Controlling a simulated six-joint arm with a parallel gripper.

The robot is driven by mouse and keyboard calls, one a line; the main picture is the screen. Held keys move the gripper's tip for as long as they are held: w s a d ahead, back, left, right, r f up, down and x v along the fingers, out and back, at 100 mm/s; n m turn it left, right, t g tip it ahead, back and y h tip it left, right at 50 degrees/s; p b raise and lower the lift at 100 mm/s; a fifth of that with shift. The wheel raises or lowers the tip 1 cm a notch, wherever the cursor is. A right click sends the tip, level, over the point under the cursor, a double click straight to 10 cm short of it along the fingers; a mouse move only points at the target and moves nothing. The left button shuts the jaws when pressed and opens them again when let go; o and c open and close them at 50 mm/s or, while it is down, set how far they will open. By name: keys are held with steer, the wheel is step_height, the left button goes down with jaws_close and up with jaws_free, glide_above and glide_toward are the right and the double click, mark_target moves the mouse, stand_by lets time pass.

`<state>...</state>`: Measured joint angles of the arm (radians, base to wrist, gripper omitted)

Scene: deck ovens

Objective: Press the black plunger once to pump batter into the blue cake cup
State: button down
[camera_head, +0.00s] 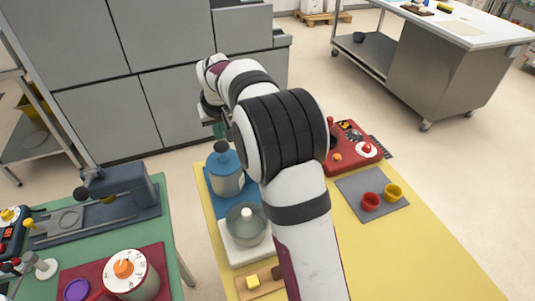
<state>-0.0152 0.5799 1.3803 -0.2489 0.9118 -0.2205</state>
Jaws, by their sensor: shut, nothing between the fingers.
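A dispenser (226,180) with a blue lid and grey body stands on a blue base at the left edge of the yellow table. A black knob (222,146) tops its lid, which fits the black plunger. My gripper (216,129) hangs just above and slightly left of this knob, shut and empty; it looks small and is partly covered by my wrist. I cannot tell whether it touches the knob. I see no blue cake cup; my arm hides part of the table. A red cup (371,202) and a yellow cup (393,192) stand on a grey mat.
A glass bowl device (246,226) on a white base and a board with a yellow block (252,281) are nearer. A red panel (352,150) lies right of my arm. A green table (176,238) at left bears a black-knobbed press (120,190).

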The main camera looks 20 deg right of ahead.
steer(key=shift+r, duration=3)
steer(key=s+a+f+m+g+y, duration=0.1)
steer(key=s+f+m+g, duration=0.1)
steer(key=s, duration=1.9)
steer(key=s+a+f+m+g, duration=0.1)
steer(key=s+f+m+g, duration=0.1)
steer(key=s, duration=1.9)
steer(key=shift+a+f+m+g+y, duration=0.4)
steer(key=shift+f+m, duration=0.15)
steer(key=shift+m, duration=0.25)
steer(key=shift+w, duration=0.1)
